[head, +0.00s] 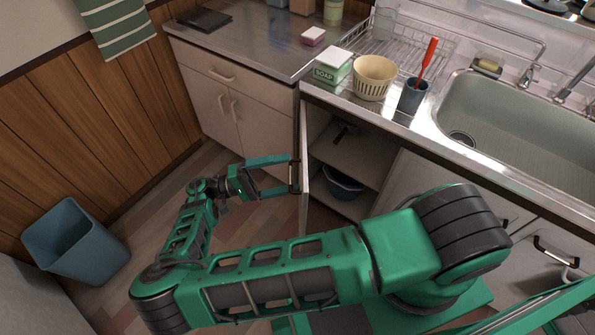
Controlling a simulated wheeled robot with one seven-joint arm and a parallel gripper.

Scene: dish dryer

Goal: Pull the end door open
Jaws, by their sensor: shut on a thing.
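The end door (304,150) of the sink counter stands swung out, seen almost edge-on in the head view. Its dark bar handle (295,177) is on the door's left-facing side. My gripper (289,176) reaches it from the left, with its green fingers shut on the handle. The exact finger contact is too small to see clearly. Right of the door, the cabinet opening (345,155) shows a shelf, with a dark blue bowl (343,185) on the lower level.
A blue-grey bin (75,240) stands on the floor at left. White cabinets (235,105) stand behind my gripper. The counter holds a soap box (333,66), cream basket (374,77) and blue cup (412,97). Some floor is clear between bin and door.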

